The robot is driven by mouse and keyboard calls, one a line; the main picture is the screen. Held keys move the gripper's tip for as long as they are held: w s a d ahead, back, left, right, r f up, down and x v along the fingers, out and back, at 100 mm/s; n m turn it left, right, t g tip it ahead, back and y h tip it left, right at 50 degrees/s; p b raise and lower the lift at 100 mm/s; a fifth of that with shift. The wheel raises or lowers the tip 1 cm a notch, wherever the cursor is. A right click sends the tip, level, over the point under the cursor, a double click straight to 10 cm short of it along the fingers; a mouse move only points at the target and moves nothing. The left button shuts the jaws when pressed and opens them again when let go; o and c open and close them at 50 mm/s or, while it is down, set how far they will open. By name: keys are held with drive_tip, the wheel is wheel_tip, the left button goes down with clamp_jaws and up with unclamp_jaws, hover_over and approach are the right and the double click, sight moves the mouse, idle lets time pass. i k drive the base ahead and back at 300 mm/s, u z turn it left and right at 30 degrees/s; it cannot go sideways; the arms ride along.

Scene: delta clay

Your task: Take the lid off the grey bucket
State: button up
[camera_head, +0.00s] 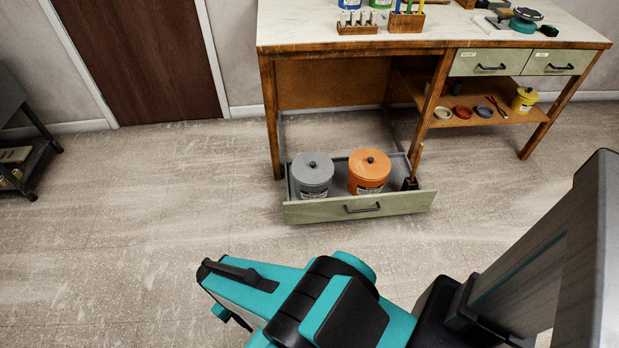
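The grey bucket (313,178) stands upright in the open bottom drawer (310,212) of the workbench, on the left side. Its grey lid (313,165), with a dark round knob on top, sits on the bucket. My gripper (216,291) is at the left end of my teal and black arm, low in the picture. It is in front of the drawer and to its left, apart from the bucket. The picture does not show clearly whether its fingers are open or shut.
An orange bucket (368,175) with an orange lid stands to the right of the grey one in the drawer. The workbench top (450,32) overhangs behind it. A dark cart (20,125) is at the far left. The floor (165,190) left of the drawer is clear.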

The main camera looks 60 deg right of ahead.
sight(310, 168)
drive_tip(key=i, duration=0.95)
drive_tip(key=u, duration=0.15)
drive_tip(key=k, duration=0.95)
drive_tip(key=z, duration=0.2)
drive_tip(key=i, duration=0.8)
